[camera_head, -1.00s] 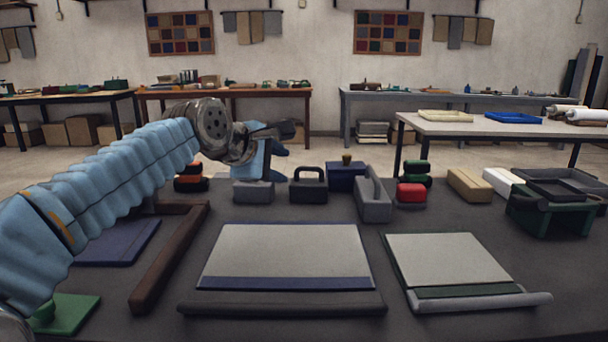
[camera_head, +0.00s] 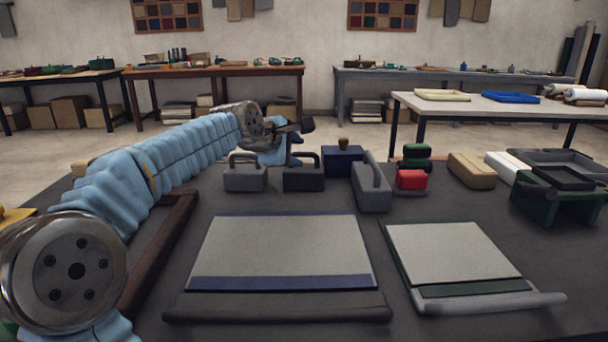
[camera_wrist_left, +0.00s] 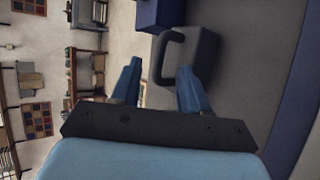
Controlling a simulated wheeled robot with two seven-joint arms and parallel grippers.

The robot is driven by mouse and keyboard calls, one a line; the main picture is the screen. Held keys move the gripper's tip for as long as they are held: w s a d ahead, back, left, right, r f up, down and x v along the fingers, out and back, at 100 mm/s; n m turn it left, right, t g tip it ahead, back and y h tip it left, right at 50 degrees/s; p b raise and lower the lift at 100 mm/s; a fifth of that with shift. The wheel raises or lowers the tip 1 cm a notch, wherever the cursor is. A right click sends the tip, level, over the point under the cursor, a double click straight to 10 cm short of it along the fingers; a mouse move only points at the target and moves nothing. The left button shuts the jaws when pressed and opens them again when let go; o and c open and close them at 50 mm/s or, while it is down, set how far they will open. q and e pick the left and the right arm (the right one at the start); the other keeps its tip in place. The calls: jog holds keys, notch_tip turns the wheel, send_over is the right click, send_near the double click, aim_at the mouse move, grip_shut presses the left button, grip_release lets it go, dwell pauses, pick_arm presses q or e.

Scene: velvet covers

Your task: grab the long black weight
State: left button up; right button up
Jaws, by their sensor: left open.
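A black block weight with a loop handle (camera_head: 304,178) stands upright on the dark table, between a grey handled weight and a navy box. In the left wrist view the black weight (camera_wrist_left: 205,58) is just beyond my fingers, its handle close to the gap between them. My left gripper (camera_head: 288,152) is open and empty; it shows in the left wrist view (camera_wrist_left: 160,70) with two blue fingers apart. In the head view it is at the weight's far left side, partly hidden behind the handles. My right gripper is not in view.
A grey handled weight (camera_head: 245,177) stands left of the black one, a longer grey handled weight (camera_head: 372,190) to its right. The navy box (camera_head: 343,163) is behind. Two covered boards (camera_head: 283,245) (camera_head: 455,252) lie in front. A brown bar frame (camera_head: 165,245) is at left.

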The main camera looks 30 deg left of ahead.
pick_arm(q)
jog(key=x, duration=0.2)
jog(key=shift+w+a+f, duration=0.1)
jog(key=shift+w+f, duration=0.1)
jog(key=shift+w, duration=0.15)
grip_shut()
dwell(1.0)
jog(key=shift+r, duration=0.25)
